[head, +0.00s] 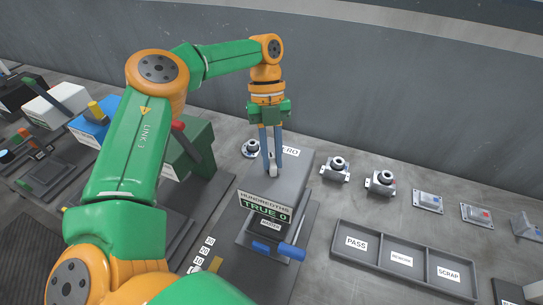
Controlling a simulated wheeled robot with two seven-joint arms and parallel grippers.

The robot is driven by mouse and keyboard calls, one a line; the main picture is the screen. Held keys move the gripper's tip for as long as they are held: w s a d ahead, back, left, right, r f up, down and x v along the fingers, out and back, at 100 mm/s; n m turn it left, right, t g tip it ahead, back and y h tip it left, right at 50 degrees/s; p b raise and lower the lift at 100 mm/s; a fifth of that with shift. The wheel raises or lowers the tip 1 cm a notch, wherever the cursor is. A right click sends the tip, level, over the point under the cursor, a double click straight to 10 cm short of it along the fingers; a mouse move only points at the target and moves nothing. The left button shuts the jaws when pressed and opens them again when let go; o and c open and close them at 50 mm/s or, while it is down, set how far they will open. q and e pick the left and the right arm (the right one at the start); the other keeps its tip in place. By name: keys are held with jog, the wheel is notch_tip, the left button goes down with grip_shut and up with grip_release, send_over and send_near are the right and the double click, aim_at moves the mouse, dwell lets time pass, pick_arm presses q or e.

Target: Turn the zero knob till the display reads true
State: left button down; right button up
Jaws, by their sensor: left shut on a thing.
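My left gripper (272,164) comes down from above onto the top of a grey gauge box. Its two long fingers are shut on a small knob (272,169), mostly hidden between the fingertips, beside a label ending in "ERO". The grey gauge box (285,192) stands on a dark base. Its front display (263,206) reads "TRUE 0" in green under the word "HUNDREDTHS". A blue-ended bar (277,250) sticks out low at its front. My right gripper is not in view.
A grey tray (336,247) with compartments marked PASS, REWORK and SCRAP lies to the right. Other machines (60,108) fill the left, partly behind my arm. A grey wall closes the back.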

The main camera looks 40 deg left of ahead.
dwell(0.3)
pick_arm(q)
jog(key=c, duration=0.8)
grip_release()
